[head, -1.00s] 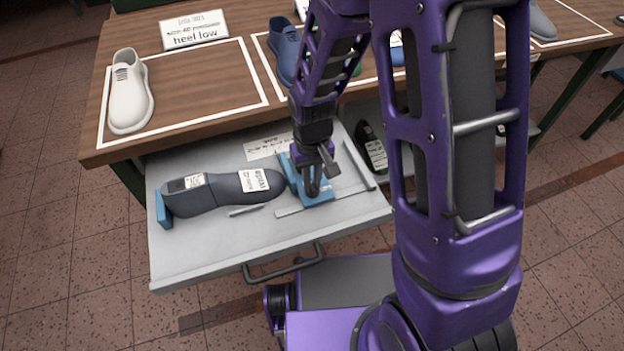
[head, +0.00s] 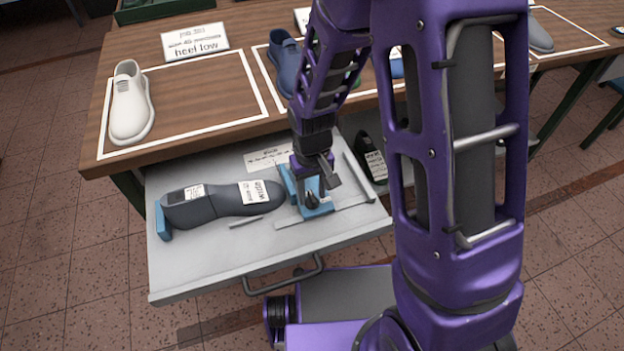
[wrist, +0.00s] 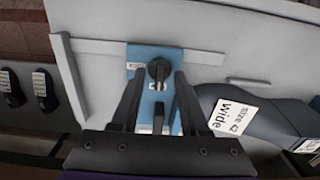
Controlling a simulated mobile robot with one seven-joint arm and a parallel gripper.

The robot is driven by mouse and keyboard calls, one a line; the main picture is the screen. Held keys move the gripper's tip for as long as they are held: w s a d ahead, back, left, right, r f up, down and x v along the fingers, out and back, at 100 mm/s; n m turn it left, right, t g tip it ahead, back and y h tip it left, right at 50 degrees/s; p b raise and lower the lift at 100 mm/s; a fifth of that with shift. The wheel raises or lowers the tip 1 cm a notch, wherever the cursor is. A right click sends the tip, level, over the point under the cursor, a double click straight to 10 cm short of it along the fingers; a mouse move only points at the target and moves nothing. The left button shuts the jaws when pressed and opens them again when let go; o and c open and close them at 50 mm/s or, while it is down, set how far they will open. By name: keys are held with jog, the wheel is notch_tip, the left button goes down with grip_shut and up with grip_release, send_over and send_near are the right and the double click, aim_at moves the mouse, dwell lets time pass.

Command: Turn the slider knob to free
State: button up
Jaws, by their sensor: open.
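The slider is a blue block (wrist: 171,54) on a rail in the open drawer, at the toe of a dark grey shoe last (wrist: 260,115). Its dark knob (wrist: 159,70) stands on top, with small white labels beside it that are too small to read. My gripper (wrist: 158,78) is open, with one finger on either side of the knob in the wrist view; I cannot tell whether they touch it. In the head view the blue slider (head: 319,210) is partly hidden by my gripper (head: 318,188), and the knob (head: 311,200) shows at the fingertips.
The drawer (head: 190,265) is pulled out below a wooden table (head: 185,95). The last lies against a blue end stop (head: 161,220). A loose thin strip (head: 246,221) lies in front of the last. A white shoe (head: 130,105) stands on the table.

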aim_at(311, 196)
notch_tip(311, 196, up, 17)
jog(key=p, duration=0.2)
jog(key=shift+p, duration=0.4)
jog(key=shift+a+r, duration=0.1)
jog(key=shift+r, duration=0.1)
